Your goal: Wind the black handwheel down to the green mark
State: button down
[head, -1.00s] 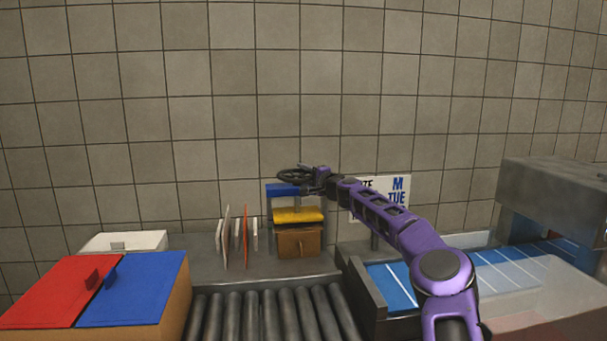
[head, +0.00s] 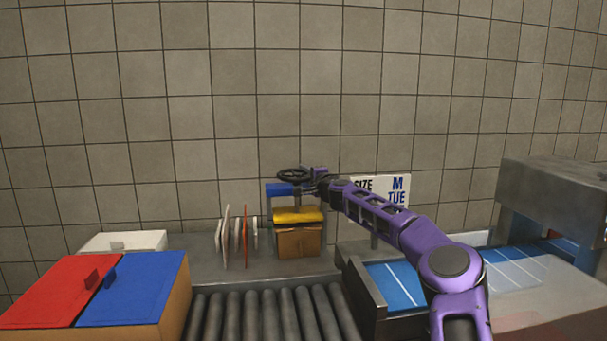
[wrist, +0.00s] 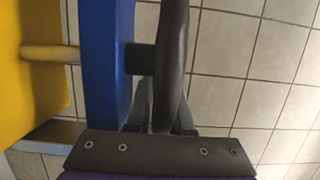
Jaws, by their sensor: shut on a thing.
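The black handwheel (head: 291,174) sits on top of a blue crossbar (head: 284,189), above a yellow plate (head: 297,215) and a brown box (head: 298,242). My gripper (head: 314,179) is at the right side of the wheel. In the wrist view the wheel's rim (wrist: 176,50) shows edge-on, and my gripper (wrist: 160,118) is shut on it. The blue crossbar (wrist: 105,70) and the yellow plate (wrist: 30,85) lie to the left there, joined by a pale rod. I cannot make out a green mark in either view.
A sign (head: 385,188) reading SIZE M TUE stands right of the press, behind my arm. Upright thin panels (head: 245,237) stand left of it. Rollers (head: 265,315) lie in front. Red and blue lids (head: 135,290) are at the left, a blue belt (head: 395,287) at the right.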

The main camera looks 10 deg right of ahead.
aim_at(308, 176)
jog(key=m+h, duration=0.1)
jog(key=h, duration=0.1)
jog(key=s+m+h, duration=0.1)
jog(key=m+h, duration=0.1)
jog(key=h, duration=0.1)
jog(key=shift+d+r+t, duration=0.15)
jog(key=shift+r+t, duration=0.05)
jog(key=shift+t, duration=0.1)
jog(key=m+h+p, duration=0.1)
jog(key=h, duration=0.1)
jog(key=m+h+p, duration=0.1)
jog(key=m+h, duration=0.1)
jog(key=shift+s+d+h, duration=0.1)
jog(key=shift+s+h, duration=0.2)
jog(key=shift+s, duration=0.1)
jog(key=m+g+h+p, duration=0.1)
jog(key=h, duration=0.1)
jog(key=s+m+g+h+p, duration=0.1)
jog(key=m+g+h+p, duration=0.1)
jog(key=shift+r+m+h, duration=0.1)
jog(key=shift+m+h, duration=0.2)
jog(key=shift+h, duration=0.1)
jog(key=shift+s+m+g+h+p, duration=0.25)
jog(key=shift+m+g+h+p, duration=0.45)
jog(key=shift+h, duration=0.15)
jog(key=shift+s+m+g+h+p, duration=0.25)
jog(key=shift+m+g+h+p, duration=0.45)
jog(key=shift+h, duration=0.15)
jog(key=shift+s+d+f, duration=0.1)
jog(key=shift+f, duration=0.1)
